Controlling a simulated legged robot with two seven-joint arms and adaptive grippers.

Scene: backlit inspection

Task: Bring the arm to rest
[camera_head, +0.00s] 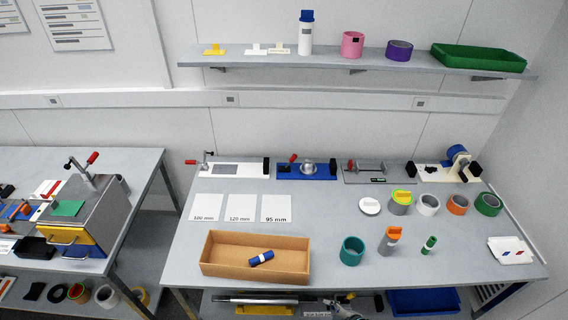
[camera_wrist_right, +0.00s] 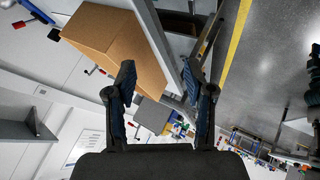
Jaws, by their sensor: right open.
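My right gripper (camera_wrist_right: 158,70) shows in the right wrist view with its two dark fingers spread apart. Nothing is between the fingers. A brown cardboard box (camera_wrist_right: 112,45) lies beyond the left finger in that view, apart from it. In the head view the same open box (camera_head: 255,277) stands at the front left of the grey table (camera_head: 335,225), with a blue cylinder with a white band (camera_head: 261,258) lying inside. A small grey part at the bottom edge of the head view is too cut off to tell clearly. My left gripper is in neither view.
A teal ring (camera_head: 352,250), an orange-and-grey piece (camera_head: 390,241) and a green marker-like piece (camera_head: 429,245) stand right of the box. Several fixtures line the table's back. A wall shelf (camera_head: 350,62) hangs above. Bare floor (camera_wrist_right: 268,60) shows in the wrist view.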

